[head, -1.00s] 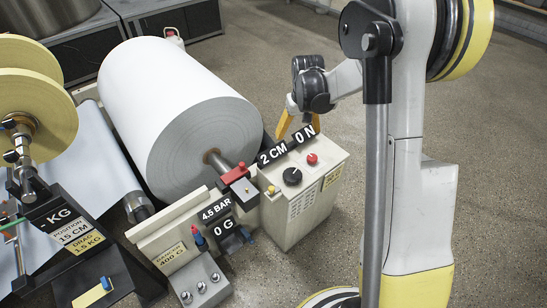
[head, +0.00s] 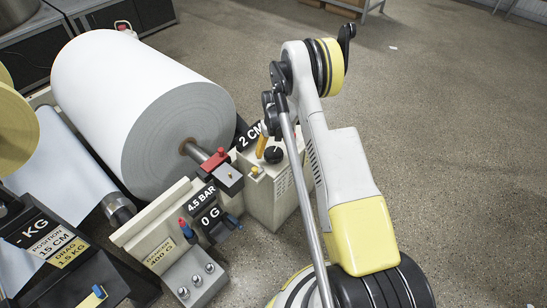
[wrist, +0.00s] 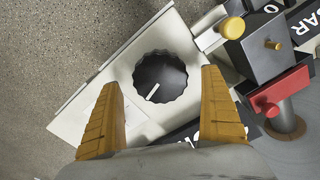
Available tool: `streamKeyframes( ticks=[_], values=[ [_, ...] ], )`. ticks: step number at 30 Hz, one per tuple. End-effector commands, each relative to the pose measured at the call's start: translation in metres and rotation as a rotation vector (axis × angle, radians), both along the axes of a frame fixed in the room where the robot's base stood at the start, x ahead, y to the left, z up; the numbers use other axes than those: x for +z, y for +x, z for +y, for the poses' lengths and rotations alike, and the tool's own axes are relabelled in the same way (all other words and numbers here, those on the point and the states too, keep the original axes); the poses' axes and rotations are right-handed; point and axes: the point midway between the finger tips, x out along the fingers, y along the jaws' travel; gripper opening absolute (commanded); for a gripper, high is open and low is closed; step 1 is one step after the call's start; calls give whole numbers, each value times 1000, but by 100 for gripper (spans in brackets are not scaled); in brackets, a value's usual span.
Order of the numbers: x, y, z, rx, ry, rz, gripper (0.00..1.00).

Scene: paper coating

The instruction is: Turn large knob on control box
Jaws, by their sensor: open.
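The large black knob (head: 273,155) sits on top of the cream control box (head: 262,212). The wrist view shows the knob (wrist: 160,77) from above, with a scalloped rim and a white pointer line aimed to the lower left. My gripper (wrist: 162,78) is open, with one yellow finger toward each side of the knob and nothing held. In the head view, a yellow finger of my gripper (head: 261,145) shows just left of the knob. I cannot tell whether the fingers touch it. My arm hides the right part of the box top.
A small yellow button (head: 255,171) sits near the knob. A red clamp block (head: 215,159) on the roll shaft stands close to the left. The large white paper roll (head: 140,110) is beyond it. The floor (head: 430,150) to the right is clear.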

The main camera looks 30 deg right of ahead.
Motion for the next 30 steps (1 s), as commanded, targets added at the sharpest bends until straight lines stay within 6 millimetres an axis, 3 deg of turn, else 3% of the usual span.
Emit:
streamKeyframes(
  ticks=[1,6,15,20,21,26,30],
  values=[
    [-10,0,0,0,0,0,93],
    [-22,0,0,0,0,0,93],
    [-23,0,0,0,0,0,93],
    [-23,0,0,0,0,0,44],
    [-23,0,0,0,0,0,38],
    [-23,0,0,-29,0,0,38],
    [-23,0,0,-176,0,0,38]
  ],
)
